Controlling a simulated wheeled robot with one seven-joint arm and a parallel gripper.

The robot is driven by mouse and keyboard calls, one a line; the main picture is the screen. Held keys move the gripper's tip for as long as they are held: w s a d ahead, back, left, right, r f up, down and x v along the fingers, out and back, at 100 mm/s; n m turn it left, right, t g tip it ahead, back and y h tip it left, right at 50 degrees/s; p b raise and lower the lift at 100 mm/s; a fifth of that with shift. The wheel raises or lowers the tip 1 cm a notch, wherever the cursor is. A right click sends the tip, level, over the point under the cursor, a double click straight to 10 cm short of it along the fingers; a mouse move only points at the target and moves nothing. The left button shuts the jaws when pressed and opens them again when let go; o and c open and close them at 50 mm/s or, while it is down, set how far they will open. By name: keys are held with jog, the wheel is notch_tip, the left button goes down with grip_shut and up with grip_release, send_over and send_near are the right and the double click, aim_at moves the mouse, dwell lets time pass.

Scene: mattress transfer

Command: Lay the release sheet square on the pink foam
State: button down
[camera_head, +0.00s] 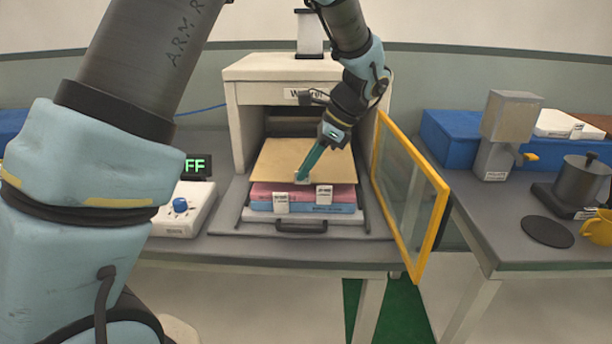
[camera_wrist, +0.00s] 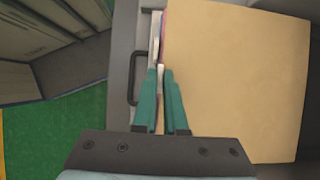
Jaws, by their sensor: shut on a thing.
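The release sheet, a flat tan square (camera_head: 290,160), covers the top of the stack and fills the right of the wrist view (camera_wrist: 235,75). The pink foam (camera_head: 262,190) shows as a front edge just under it, above a blue layer (camera_head: 335,209); the rest of the pink is hidden. My gripper (camera_head: 303,174) has its teal fingers at the sheet's front edge, shut on the sheet's small pale tab. In the wrist view the fingers (camera_wrist: 160,72) close around this tab. I cannot tell whether the sheet touches the foam everywhere.
The stack sits on a drawer tray with a dark handle (camera_head: 301,226), in front of a white box-shaped press (camera_head: 285,71). Its yellow-framed glass door (camera_head: 412,190) stands open at the right. A control box (camera_head: 184,210) with a blue knob stands at the left.

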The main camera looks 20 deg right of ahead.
aim_at(306, 184)
jog(key=shift+f, duration=1.55)
jog(key=c, duration=1)
grip_release()
